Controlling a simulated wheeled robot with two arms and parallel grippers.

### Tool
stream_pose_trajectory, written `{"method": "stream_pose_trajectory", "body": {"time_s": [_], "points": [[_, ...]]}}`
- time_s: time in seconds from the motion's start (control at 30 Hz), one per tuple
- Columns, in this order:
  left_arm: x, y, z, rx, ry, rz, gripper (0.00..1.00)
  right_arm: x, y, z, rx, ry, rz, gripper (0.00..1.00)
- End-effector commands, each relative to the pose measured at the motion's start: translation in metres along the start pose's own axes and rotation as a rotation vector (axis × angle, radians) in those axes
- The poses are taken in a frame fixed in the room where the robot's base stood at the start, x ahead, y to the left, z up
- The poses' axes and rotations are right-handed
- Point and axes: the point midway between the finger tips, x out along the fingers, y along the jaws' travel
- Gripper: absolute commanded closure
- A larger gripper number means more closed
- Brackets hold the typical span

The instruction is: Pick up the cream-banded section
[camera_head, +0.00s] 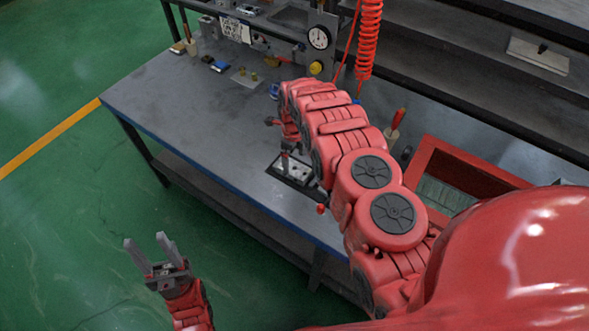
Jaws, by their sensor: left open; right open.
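I cannot make out a cream-banded section in the head view; it may be hidden behind my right arm or too small to tell. A grey metal block (296,168) sits on a dark plate (277,174) near the bench's front edge. My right gripper (287,150) hangs just above or beside this block, partly hidden by its own arm; contact cannot be told. It is open. My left gripper (146,241) is open and empty, with its two grey fingers spread over the green floor, in front of and apart from the bench.
The grey bench (180,110) has clear room on its left. Small brass fittings (243,72) lie toward the back. A dial gauge (319,38) and a red coiled hose (368,40) stand behind my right arm. A red open box (428,158) is at the right.

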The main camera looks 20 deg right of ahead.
Motion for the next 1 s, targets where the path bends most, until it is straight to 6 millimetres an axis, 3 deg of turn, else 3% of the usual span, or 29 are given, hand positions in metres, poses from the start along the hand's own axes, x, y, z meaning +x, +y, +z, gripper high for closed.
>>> {"method": "stream_pose_trajectory", "body": {"time_s": [0.47,0.6,1.0], "points": [[0.017,-0.001,-0.003,0.000,0.000,0.000,0.50,0.031,0.002,-0.005,0.001,0.001,0.002,0.00],[0.000,0.000,0.000,0.000,0.000,0.000,0.50,0.051,0.001,-0.004,0.001,0.000,0.000,0.00],[-0.002,0.000,0.000,0.000,0.000,0.000,0.50,0.053,0.001,-0.004,0.000,0.001,0.001,0.00]]}}
